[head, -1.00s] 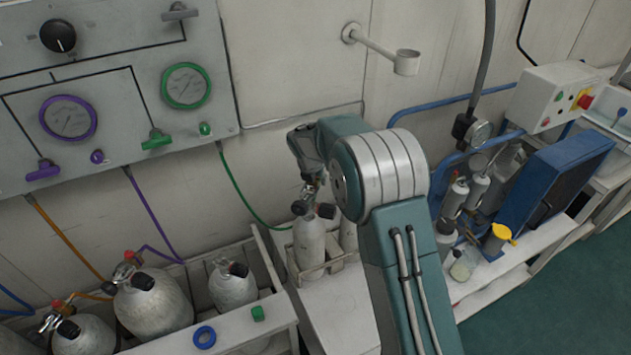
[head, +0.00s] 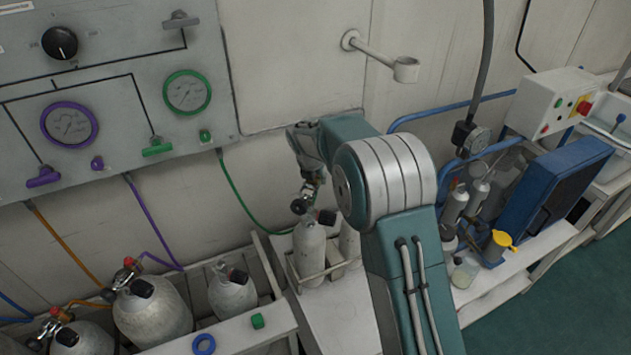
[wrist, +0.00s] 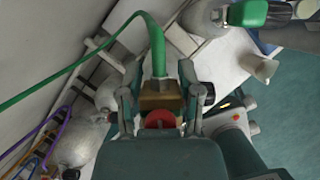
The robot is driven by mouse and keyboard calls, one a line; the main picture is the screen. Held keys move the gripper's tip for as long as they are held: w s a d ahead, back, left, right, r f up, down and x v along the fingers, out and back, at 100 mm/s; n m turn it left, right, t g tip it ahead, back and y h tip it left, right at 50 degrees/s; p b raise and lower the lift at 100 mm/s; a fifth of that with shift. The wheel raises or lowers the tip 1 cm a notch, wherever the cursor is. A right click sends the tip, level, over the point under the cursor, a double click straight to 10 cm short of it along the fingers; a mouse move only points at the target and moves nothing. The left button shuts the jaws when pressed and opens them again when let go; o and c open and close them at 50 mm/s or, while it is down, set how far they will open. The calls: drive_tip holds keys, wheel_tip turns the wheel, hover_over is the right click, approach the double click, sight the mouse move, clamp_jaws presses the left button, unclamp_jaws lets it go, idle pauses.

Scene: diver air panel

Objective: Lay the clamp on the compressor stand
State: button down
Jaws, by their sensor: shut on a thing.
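The clamp (wrist: 160,97) is a brass-coloured block with a red knob (wrist: 160,118), on the end of a green hose (wrist: 155,50). My gripper (wrist: 158,92) is shut on it, one finger on each side. In the head view my gripper (head: 312,186) is just above the valve of a grey cylinder (head: 308,250) in a small rack; the clamp is too small to make out there. I cannot tell whether the clamp touches that valve. The compressor stand (head: 490,292) is the white bench at right, with a blue compressor unit (head: 555,185) on it.
A gauge panel (head: 110,130) is on the wall at left, and the green hose (head: 243,198) hangs from it. Several cylinders stand in a white trough (head: 245,338) at lower left. A yellow-topped container (head: 497,246) and small cylinders stand on the compressor stand. A cup-ended wall arm (head: 405,69) juts out above.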

drive_tip(key=shift+r, duration=1.85)
